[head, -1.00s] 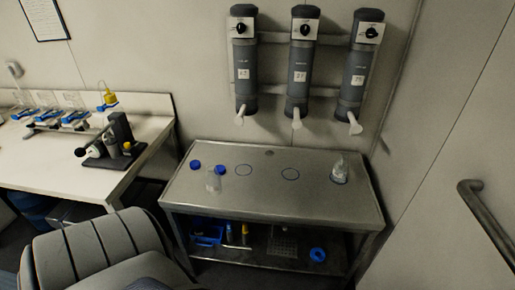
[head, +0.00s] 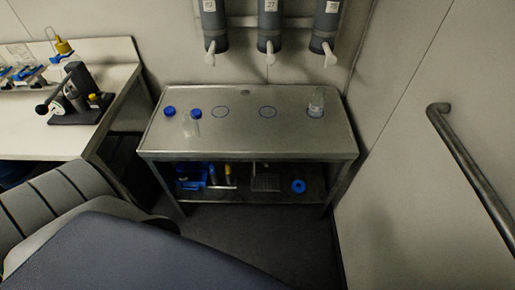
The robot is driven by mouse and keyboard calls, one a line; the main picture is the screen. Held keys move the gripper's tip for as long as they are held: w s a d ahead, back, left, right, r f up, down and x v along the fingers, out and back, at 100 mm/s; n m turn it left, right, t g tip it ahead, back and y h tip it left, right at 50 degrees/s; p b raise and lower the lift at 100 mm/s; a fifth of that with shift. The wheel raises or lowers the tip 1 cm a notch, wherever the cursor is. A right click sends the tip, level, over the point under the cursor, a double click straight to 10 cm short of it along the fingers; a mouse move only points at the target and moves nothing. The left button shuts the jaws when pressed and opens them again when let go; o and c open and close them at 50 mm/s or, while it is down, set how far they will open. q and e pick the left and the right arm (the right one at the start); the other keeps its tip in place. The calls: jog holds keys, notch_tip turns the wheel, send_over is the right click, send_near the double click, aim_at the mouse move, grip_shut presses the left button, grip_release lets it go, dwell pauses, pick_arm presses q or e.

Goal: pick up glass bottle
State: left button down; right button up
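In the head view, a clear glass bottle (head: 316,104) stands upright on a marked circle at the right end of the steel table (head: 240,140). A second clear glass bottle (head: 191,127) stands at the table's left end. A blue cap (head: 196,113) shows at this bottle; I cannot tell whether it is on the bottle or beside it. Another blue cap (head: 169,111) lies to its left. Neither of my grippers shows in the view.
Several dispensers with white spouts (head: 268,47) hang on the wall above the table. The lower shelf holds a blue tray (head: 191,178) and a blue ring (head: 298,186). A handrail (head: 470,165) is at right, a bench (head: 110,65) at left.

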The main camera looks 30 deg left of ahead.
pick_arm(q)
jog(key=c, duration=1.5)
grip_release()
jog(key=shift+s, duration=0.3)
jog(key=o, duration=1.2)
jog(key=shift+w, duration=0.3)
